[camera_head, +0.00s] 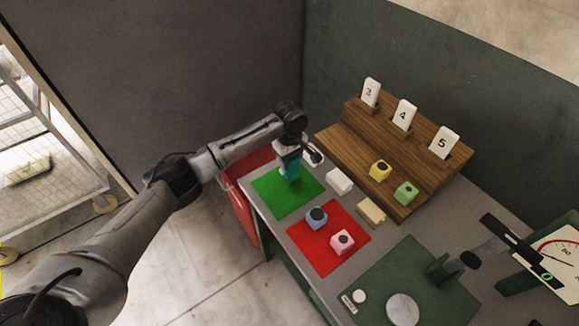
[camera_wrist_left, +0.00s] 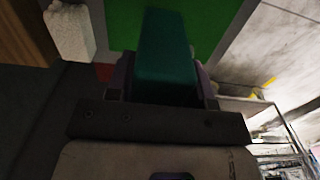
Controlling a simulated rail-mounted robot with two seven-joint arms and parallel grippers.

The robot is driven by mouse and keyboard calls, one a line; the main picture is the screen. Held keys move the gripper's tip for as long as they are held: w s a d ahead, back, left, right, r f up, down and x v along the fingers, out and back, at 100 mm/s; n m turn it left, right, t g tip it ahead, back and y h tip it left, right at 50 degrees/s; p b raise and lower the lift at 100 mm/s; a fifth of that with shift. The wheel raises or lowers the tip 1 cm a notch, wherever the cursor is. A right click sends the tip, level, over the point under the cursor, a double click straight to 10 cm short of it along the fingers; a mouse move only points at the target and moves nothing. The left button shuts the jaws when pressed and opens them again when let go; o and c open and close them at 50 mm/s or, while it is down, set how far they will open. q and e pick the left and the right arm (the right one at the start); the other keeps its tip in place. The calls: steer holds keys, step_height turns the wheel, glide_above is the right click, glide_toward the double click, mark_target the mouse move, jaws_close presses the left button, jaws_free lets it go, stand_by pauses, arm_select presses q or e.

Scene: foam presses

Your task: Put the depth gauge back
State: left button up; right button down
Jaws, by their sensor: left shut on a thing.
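My left gripper (camera_head: 290,160) is over the green mat (camera_head: 272,197) and shut on a teal block (camera_head: 289,169). I cannot tell from its shape whether this block is the depth gauge. In the left wrist view the teal block (camera_wrist_left: 165,50) stands out from between the fingers of my left gripper (camera_wrist_left: 160,80), with the green mat (camera_wrist_left: 212,20) behind it. Whether its lower end touches the mat is unclear. My right gripper is not in view.
A white block (camera_head: 339,181) and a cream block (camera_head: 371,212) lie near the mat. A red mat (camera_head: 313,252) holds a blue block (camera_head: 316,218) and a pink block (camera_head: 342,242). A wooden rack (camera_head: 342,146) stands behind. A green press base (camera_head: 440,285) and dial (camera_head: 562,250) are right.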

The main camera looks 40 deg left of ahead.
arm_select(q)
steer(key=shift+a+f, duration=0.1)
steer(key=shift+f, duration=0.15)
step_height(320, 180, down, 4)
steer(key=shift+r+b, duration=0.2)
steer(key=shift+b, duration=0.15)
steer(key=o, duration=1.1)
steer(key=shift+f, duration=0.1)
step_height(320, 180, up, 11)
steer(key=shift+r+p, duration=0.15)
steer(key=shift+p, duration=0.6)
steer(key=shift+r, duration=0.5)
